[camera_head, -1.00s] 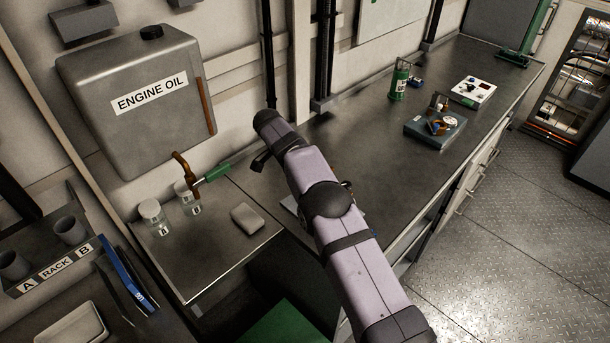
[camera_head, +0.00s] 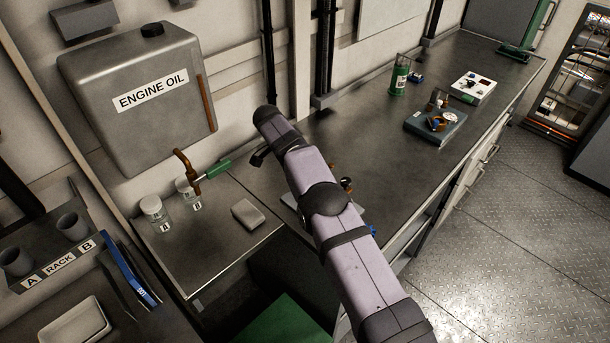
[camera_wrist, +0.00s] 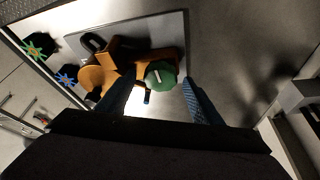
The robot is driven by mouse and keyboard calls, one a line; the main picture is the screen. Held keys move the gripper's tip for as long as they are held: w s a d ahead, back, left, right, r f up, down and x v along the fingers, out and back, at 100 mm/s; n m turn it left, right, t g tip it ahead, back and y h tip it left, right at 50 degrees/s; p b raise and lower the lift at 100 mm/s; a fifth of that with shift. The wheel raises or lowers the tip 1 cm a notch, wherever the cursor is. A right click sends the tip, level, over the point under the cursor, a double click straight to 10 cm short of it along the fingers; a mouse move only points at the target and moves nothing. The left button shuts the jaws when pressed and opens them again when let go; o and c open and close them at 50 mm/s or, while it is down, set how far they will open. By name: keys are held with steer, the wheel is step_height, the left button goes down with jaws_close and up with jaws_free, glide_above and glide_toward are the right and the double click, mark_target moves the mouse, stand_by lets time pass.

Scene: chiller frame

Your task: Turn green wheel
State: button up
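In the wrist view a round green knob (camera_wrist: 160,73) with a white bar across it sits on an orange-brown valve body (camera_wrist: 126,56) over a grey plate (camera_wrist: 165,25). My gripper (camera_wrist: 159,83) is open, its two blue fingers apart on the left and right of the green knob. I cannot tell whether the fingers touch it. A smaller spoked green wheel (camera_wrist: 40,46) with a yellow-orange centre and a blue wheel (camera_wrist: 67,77) are at the upper left. In the head view my arm hides my gripper and most of the valve.
The engine oil tank (camera_head: 140,125) with a green-handled tap (camera_head: 215,170) and glass jars (camera_head: 153,211) is left of my arm. The bench between is clear.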

steer(key=shift+a+r+b, duration=0.25)
steer(key=shift+r+b, duration=0.1)
steer(key=shift+r, duration=0.2)
steer(key=p+v, duration=0.1)
steer(key=v, duration=0.5)
steer(key=shift+p, duration=0.4)
steer(key=shift+s, duration=0.15)
